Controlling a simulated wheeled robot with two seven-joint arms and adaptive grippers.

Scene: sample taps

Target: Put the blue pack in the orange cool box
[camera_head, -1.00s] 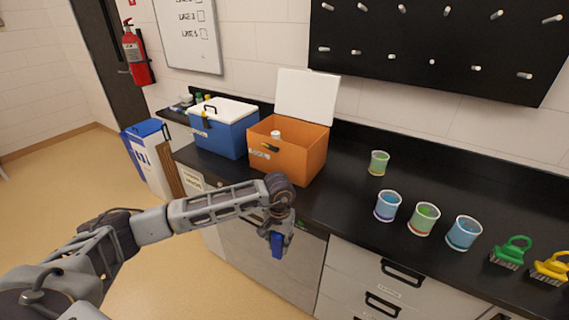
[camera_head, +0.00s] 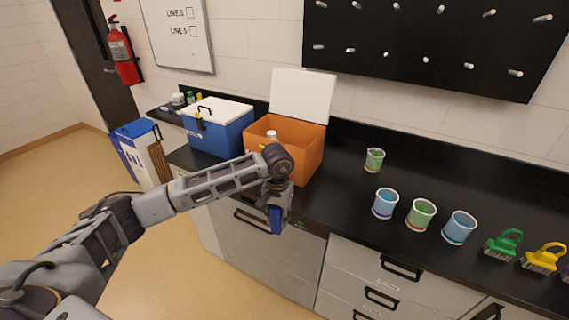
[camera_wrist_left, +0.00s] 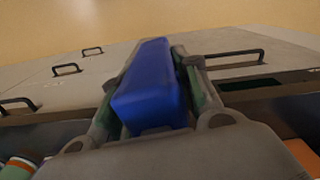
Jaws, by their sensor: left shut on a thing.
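The blue pack (camera_head: 276,219) is held in my left gripper (camera_head: 278,212), in front of the counter's front edge, below and in front of the orange cool box. The left wrist view shows the blue pack (camera_wrist_left: 153,88) between the two fingers of my left gripper (camera_wrist_left: 160,90). The orange cool box (camera_head: 309,151) stands on the counter with its white lid up and open. A white-capped bottle (camera_head: 271,136) shows inside it. My left arm hides part of the box's front. My right gripper does not show.
A blue cool box (camera_head: 222,137) with a shut white lid stands left of the orange one. Drawers with handles lie below.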

